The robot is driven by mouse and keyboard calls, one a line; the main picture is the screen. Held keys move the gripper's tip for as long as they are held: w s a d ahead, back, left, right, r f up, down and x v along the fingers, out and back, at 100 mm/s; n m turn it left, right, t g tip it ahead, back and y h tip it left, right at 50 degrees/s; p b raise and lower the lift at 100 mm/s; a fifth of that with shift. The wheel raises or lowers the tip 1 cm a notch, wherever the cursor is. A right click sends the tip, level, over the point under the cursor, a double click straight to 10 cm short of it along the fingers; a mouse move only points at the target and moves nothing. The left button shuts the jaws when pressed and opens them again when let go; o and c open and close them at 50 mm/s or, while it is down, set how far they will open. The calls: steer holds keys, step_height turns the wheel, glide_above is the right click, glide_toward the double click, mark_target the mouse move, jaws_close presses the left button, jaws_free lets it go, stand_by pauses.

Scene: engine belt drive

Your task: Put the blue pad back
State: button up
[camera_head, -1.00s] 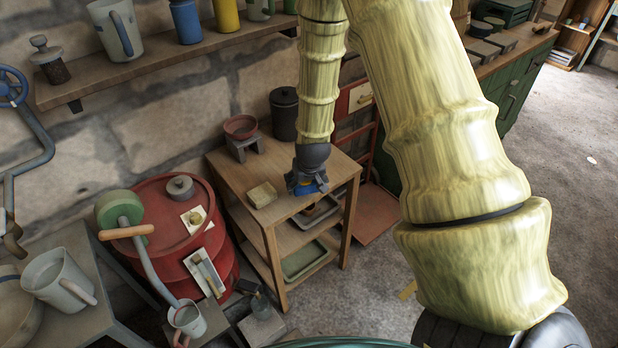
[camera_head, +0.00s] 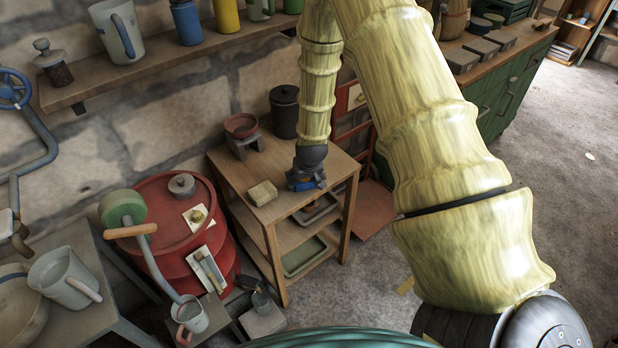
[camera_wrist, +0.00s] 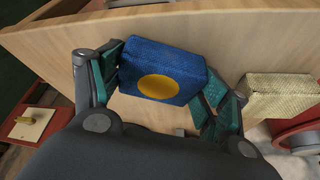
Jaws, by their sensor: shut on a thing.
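The blue pad (camera_wrist: 176,60) is a blue woven block with a yellow oval on its face. In the wrist view it sits between the two fingers of my gripper (camera_wrist: 160,82), which is shut on it. In the head view the gripper (camera_head: 306,184) is over the right front part of the wooden stand's top (camera_head: 283,207), and a strip of the pad (camera_head: 305,186) shows below it. I cannot tell whether the pad touches the top. A beige pad (camera_head: 263,193) lies on the top to the left of the gripper; it also shows in the wrist view (camera_wrist: 280,95).
A red bowl on a small stand (camera_head: 241,126) and a dark lidded canister (camera_head: 284,112) stand at the back of the top. Trays (camera_head: 303,257) are on the shelves below. A red drum (camera_head: 165,206) stands to the left.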

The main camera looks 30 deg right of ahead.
steer(key=shift+a+f, duration=0.1)
steer(key=shift+f, duration=0.05)
steer(key=o, duration=1.1)
steer(key=shift+s+r, duration=0.15)
steer(key=shift+r, duration=0.45)
steer(key=b+v, duration=0.2)
steer(key=v, duration=0.9)
steer(key=s+a+f+n+g, duration=0.1)
steer(key=s+a+f, duration=0.4)
steer(key=s+f, duration=0.25)
steer(key=s+a+f+n+g, duration=0.1)
steer(key=s+a+f, duration=0.3)
steer(key=s+f, duration=0.4)
steer(key=s+a+f+g, duration=0.1)
steer(key=s+a+f, duration=0.3)
steer(key=s, duration=0.5)
steer(key=s+a+f+n+g+y, duration=0.1)
steer(key=s+a+f, duration=0.4)
steer(key=s, duration=0.5)
steer(key=shift+a+f, duration=0.25)
steer(key=shift+a, duration=0.1)
